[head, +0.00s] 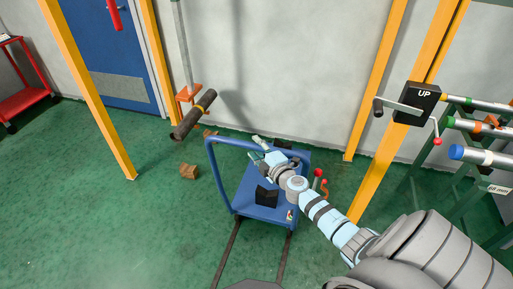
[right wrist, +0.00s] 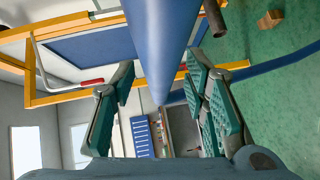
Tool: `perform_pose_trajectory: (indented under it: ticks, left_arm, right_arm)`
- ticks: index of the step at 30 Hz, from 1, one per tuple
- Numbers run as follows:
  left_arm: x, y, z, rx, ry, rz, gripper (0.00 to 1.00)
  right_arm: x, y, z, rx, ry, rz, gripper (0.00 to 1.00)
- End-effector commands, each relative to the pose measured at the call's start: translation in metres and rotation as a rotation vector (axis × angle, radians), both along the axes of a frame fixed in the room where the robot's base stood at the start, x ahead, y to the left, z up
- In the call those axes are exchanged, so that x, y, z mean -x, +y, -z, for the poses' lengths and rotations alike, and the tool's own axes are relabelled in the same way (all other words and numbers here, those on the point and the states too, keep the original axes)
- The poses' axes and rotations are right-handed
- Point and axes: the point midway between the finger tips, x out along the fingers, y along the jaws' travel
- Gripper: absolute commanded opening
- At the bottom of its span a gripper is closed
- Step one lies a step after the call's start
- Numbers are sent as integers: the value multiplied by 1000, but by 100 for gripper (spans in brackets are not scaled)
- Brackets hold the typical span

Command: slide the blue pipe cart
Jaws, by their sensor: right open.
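The blue pipe cart (head: 250,192) stands on the green floor, with its blue tube handle (head: 222,172) rising at its left side. My right arm reaches in from the lower right over the cart. My right gripper (head: 260,150) is close to the handle's top bar. In the right wrist view the gripper (right wrist: 162,100) is open, with a blue bar (right wrist: 160,40), apparently the handle, running between its fingers. The fingers do not close on it. A black V-shaped block (head: 267,196) sits on the cart's deck. My left gripper is not in view.
Dark rails (head: 226,255) run along the floor by the cart. A dark pipe (head: 194,115) hangs on a stand behind left. Yellow posts (head: 92,90) stand around. A rack with pipes (head: 470,155) and a crank box marked UP (head: 417,102) are at right.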

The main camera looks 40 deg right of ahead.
Motion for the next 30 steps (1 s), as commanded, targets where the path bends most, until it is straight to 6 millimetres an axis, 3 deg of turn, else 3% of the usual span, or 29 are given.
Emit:
perform_pose_trajectory:
  ticks: [4,11,19,30]
  left_arm:
    - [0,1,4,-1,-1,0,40]
    - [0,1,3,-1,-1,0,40]
    - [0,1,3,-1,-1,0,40]
    - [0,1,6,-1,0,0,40]
  right_arm:
    - [-10,-2,3,-2,1,0,41]
    - [-11,-2,2,-1,1,0,41]
    - [-10,-2,2,-1,1,1,0]
    - [-16,-3,2,-2,-1,-4,0]
